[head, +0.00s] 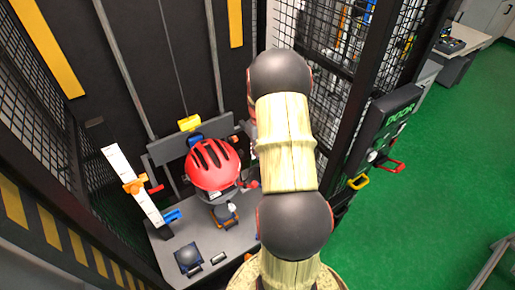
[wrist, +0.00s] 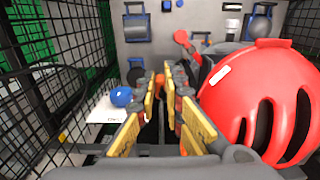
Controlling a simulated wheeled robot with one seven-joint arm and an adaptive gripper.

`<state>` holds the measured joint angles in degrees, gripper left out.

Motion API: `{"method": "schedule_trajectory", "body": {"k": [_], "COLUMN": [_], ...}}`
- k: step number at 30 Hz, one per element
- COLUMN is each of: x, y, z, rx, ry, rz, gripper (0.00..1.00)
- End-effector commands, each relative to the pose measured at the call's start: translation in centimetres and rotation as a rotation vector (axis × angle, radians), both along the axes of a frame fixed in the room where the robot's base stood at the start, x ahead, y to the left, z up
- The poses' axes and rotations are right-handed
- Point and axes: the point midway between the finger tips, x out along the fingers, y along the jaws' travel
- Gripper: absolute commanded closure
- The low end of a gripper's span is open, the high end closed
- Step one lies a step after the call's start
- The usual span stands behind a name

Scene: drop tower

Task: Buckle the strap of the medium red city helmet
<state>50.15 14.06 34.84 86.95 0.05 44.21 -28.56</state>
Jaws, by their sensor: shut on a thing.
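The red city helmet (head: 212,165) sits on a grey headform above the grey base plate. In the wrist view the helmet (wrist: 270,100) fills the right side, close beside my fingers. My gripper (wrist: 161,88) has its yellow-padded fingers close together, shut on a thin dark piece between them that looks like the strap, though it is poorly seen. The buckle cannot be made out. In the head view my arm hides the gripper and the helmet's right side.
A white scale (head: 133,185) with an orange slider stands left of the helmet. A black mesh cage surrounds the tower. A door control box (head: 385,125) is on the right post. Open green floor (head: 410,230) lies at the right.

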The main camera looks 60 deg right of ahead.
Motion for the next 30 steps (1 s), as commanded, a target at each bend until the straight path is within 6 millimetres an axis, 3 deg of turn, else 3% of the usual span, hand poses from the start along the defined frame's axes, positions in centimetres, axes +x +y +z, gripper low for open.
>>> {"method": "schedule_trajectory", "body": {"k": [30], "x": [-5.1], "y": [3.5], "z": [-5.8], "rx": [0.0], "ry": [0.001], "rz": [-0.001], "gripper": [1.0]}}
